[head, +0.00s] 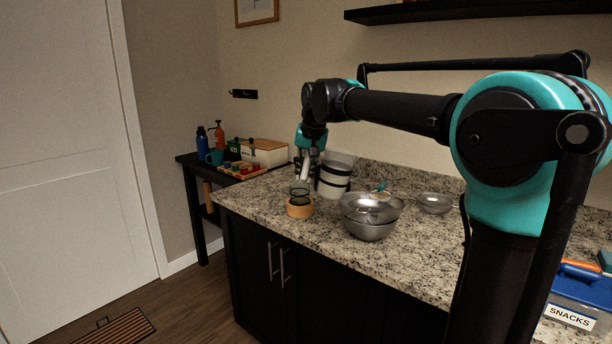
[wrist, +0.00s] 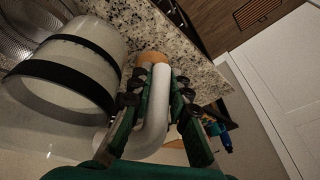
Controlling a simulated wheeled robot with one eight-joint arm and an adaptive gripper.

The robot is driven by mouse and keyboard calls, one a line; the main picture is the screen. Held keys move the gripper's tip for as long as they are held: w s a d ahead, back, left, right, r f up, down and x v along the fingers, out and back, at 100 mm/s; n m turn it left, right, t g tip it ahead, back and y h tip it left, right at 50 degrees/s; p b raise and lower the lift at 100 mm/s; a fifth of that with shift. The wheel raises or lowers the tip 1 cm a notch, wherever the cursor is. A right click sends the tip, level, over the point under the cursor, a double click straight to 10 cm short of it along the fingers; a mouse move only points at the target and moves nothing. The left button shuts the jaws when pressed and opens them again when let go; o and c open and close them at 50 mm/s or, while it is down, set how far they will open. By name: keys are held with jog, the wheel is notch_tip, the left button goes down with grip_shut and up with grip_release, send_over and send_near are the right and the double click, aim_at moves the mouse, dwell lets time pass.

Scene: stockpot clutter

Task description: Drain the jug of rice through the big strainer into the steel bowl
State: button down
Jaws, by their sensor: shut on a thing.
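The jug (head: 333,178) is a pale, see-through container with dark bands and a white handle. It looks upright at the back of the counter; I cannot tell whether its base touches the counter. My gripper (head: 308,168) is shut on its handle, and the wrist view shows the fingers (wrist: 160,88) on both sides of the white handle, beside the jug's banded wall (wrist: 75,60). The steel bowl (head: 370,232) stands on the counter to the right of the jug. The big strainer (head: 372,208) sits on top of it. The rice cannot be made out.
A wooden ring-shaped stand (head: 299,209) with a dark glass-like piece stands left of the bowl, near the counter's front edge. A smaller shiny bowl (head: 435,203) is to the right. A SNACKS box (head: 572,305) is at far right. Bottles and a box crowd the side table (head: 190,160).

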aim_at(307, 154)
jog(key=shift+a+r+m+y, duration=0.15)
jog(key=shift+r+m+y, duration=0.05)
jog(key=shift+r+y, duration=0.6)
jog(key=shift+a+r+m+y, duration=0.15)
jog(key=shift+r+m+y, duration=0.05)
jog(key=shift+r+y, duration=0.6)
jog(key=shift+d+r+g+y, duration=0.2)
jog(key=shift+r+g+y, duration=0.1)
jog(key=shift+r+y, duration=0.65)
jog(key=shift+d+r+m+y, duration=0.25)
jog(key=shift+d+m+y, duration=0.15)
jog(key=shift+y, duration=0.45)
jog(key=shift+a, duration=0.15)
jog(key=shift+w+d+r+m+y, duration=0.15)
jog(key=shift+d+r+m+y, duration=0.2)
jog(key=shift+d+y, duration=0.55)
jog(key=shift+w+d+r+m+y, duration=0.15)
jog(key=shift+d+m+y, duration=0.1)
jog(key=shift+d+y, duration=1.05)
dwell(1.1)
jog(key=shift+w+d+r+y, duration=0.1)
jog(key=shift+d+r+y, duration=0.05)
jog(key=shift+d+y, duration=0.4)
dwell(0.6)
